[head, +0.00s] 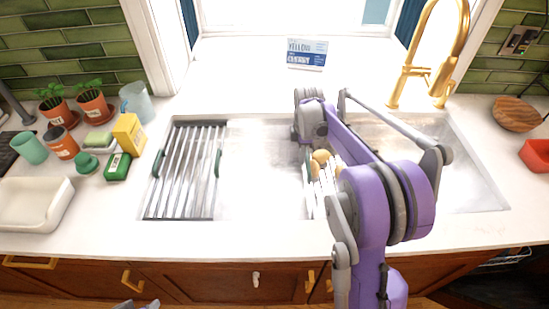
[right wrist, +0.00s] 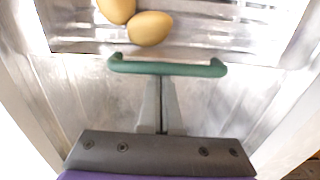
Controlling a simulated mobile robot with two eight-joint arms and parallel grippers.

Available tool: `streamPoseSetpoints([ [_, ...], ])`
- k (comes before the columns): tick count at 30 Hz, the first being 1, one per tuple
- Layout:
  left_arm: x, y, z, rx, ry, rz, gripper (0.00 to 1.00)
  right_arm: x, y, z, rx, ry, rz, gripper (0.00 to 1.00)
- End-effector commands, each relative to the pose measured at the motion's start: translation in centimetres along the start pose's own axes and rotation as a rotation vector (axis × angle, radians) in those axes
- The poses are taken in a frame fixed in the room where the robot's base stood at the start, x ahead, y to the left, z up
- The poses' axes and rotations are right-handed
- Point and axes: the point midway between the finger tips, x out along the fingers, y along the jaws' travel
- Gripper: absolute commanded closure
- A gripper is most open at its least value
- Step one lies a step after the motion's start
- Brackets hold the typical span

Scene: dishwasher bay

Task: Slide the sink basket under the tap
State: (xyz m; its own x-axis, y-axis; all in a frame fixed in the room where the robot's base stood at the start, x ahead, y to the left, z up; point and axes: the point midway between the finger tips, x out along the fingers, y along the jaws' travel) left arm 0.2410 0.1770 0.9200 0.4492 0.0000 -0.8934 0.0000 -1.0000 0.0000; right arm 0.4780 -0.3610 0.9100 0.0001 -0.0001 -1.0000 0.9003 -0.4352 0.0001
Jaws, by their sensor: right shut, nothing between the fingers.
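The sink basket (head: 316,204) is a metal wire basket in the sink, mostly hidden behind my right arm in the head view. It holds several yellow-brown potatoes (head: 320,156). In the right wrist view its green handle (right wrist: 168,67) runs across, with potatoes (right wrist: 150,28) beyond it. My right gripper (right wrist: 162,82) is shut and empty, its fingertips at the handle's near side; I cannot tell whether they touch it. The gold tap (head: 425,60) stands behind the sink at the right. A small grey part at the bottom edge may be my left gripper (head: 136,304); its fingers are unclear.
A slatted metal rack (head: 185,175) with green handles lies over the sink's left end. The sink floor (head: 262,170) between rack and basket is clear, and the right part (head: 470,180) looks empty. Potted plants (head: 93,105), a sponge box (head: 128,133) and a blue-white sign (head: 307,54) stand around.

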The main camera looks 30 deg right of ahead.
Motion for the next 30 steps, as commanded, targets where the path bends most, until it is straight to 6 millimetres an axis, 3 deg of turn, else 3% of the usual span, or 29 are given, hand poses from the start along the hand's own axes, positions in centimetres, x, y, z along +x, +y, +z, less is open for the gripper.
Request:
streamPoseSetpoints([
  [3,0.4,0.0,0.3,0.000,-0.003,0.000,0.50,0.1,0.0,3.9,0.007,-0.003,0.000,1.00],
  [21,1.1,0.0,0.9,0.000,-0.007,0.000,0.50,0.0,0.0,21.8,0.007,-0.001,0.000,1.00],
  [25,1.0,0.0,0.9,0.000,-0.007,0.000,0.50,-0.1,0.0,24.7,0.005,-0.001,0.000,1.00],
  [30,1.0,0.0,0.9,0.000,-0.007,0.000,0.50,0.0,0.0,26.4,0.001,-0.001,0.000,1.00],
])
